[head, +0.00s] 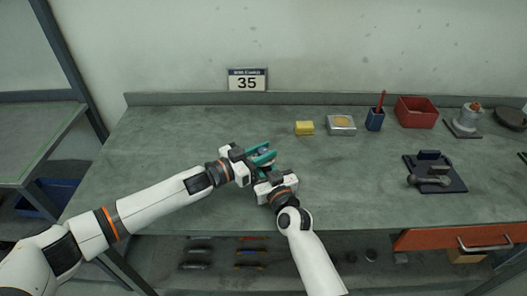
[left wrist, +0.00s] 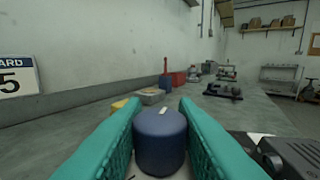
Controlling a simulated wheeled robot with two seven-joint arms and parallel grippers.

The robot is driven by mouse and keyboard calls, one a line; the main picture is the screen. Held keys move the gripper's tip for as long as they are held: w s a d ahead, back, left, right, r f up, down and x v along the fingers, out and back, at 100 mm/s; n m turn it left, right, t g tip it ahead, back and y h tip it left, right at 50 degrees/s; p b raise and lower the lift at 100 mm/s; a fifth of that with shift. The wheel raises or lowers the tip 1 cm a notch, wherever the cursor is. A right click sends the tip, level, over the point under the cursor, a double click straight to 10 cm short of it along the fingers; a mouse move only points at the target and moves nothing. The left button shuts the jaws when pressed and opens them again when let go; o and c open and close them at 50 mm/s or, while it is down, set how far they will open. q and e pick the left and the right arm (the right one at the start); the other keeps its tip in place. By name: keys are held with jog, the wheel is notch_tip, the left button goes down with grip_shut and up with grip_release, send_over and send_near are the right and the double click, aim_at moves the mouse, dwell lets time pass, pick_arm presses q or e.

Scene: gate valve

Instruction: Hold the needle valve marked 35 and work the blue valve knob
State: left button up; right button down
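The blue valve knob (left wrist: 160,140) is a round, dark blue cap with a small white mark on top. In the left wrist view it sits between the teal fingers of my left gripper (left wrist: 160,118), which appear to touch it on both sides. In the head view my left gripper (head: 263,155) reaches in from the left, and only a little of the knob (head: 264,152) shows between its fingers. My right gripper (head: 265,174) is just in front of and below it; its fingertips are hidden. The valve body is mostly hidden by the grippers.
A sign reading 35 (head: 247,79) stands at the back wall. Along the back right are a yellow block (head: 304,128), a tin (head: 341,125), a blue cup (head: 375,120) and a red bin (head: 416,112). A dark plate with a part (head: 435,184) lies right. The left bench is clear.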

pick_arm(q)
jog(key=c, duration=0.3)
jog(key=shift+w, duration=0.1)
jog(key=shift+g, duration=0.3)
jog(key=m+g+h, duration=0.1)
jog(key=m+g, duration=0.1)
jog(key=g, duration=0.1)
jog(key=m+g+h, duration=0.1)
jog(key=m+g, duration=0.1)
jog(key=g, duration=0.1)
jog(key=shift+w+m+h, duration=0.1)
jog(key=shift+m+h, duration=0.3)
jog(key=shift+m+g, duration=1.4)
jog(key=shift+g, duration=1)
jog(key=shift+m+g, duration=0.4)
jog(key=shift+g, duration=0.2)
jog(key=o, duration=1)
jog(key=shift+s, duration=0.2)
jog(key=shift+r, duration=0.1)
